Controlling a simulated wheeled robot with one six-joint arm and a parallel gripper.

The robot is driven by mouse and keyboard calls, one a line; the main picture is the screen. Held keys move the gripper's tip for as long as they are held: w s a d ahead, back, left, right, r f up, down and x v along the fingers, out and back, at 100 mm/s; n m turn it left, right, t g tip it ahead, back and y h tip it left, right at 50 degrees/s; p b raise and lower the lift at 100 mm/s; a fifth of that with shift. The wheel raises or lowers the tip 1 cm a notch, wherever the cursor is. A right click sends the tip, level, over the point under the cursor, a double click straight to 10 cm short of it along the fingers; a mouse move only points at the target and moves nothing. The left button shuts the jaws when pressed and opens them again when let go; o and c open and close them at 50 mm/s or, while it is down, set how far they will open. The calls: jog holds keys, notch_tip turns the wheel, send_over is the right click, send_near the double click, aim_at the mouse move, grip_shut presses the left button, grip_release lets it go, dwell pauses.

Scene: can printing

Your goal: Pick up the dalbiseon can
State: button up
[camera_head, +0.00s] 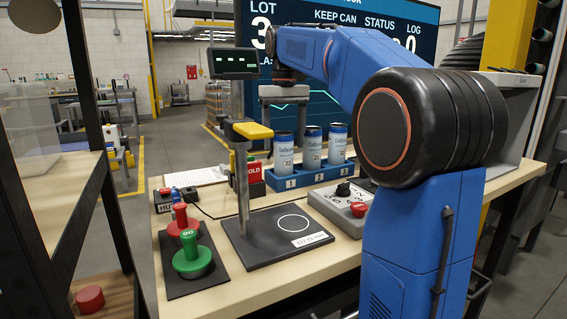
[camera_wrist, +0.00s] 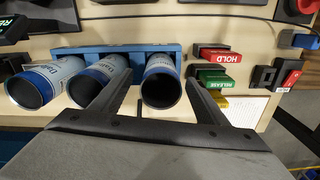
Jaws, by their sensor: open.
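Three blue-and-white cans stand in a blue rack (camera_head: 305,178). The can in slot 1 (camera_head: 284,152) shows in the wrist view (camera_wrist: 162,66) as the rightmost, with lettering that seems to start with D. The can in slot 2 (camera_head: 311,148) and the can in slot 3 (camera_head: 337,142) look alike; their small lettering is hard to read. My gripper (camera_head: 284,116) is open and empty above the slot 1 can. In the wrist view its fingers (camera_wrist: 160,74) lie on either side of that can, the left one between it and the middle can. Contact cannot be told.
A red HOLD block (camera_head: 255,171) sits beside slot 1. A stand with a yellow top (camera_head: 252,131) rises from a black plate (camera_head: 266,244) in front. Green and red buttons (camera_head: 192,259) are at left, a grey dial box (camera_head: 340,207) at right.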

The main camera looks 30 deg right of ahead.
aim_at(284, 157)
jog(key=shift+f, duration=2.9)
jog(key=c, duration=1.1)
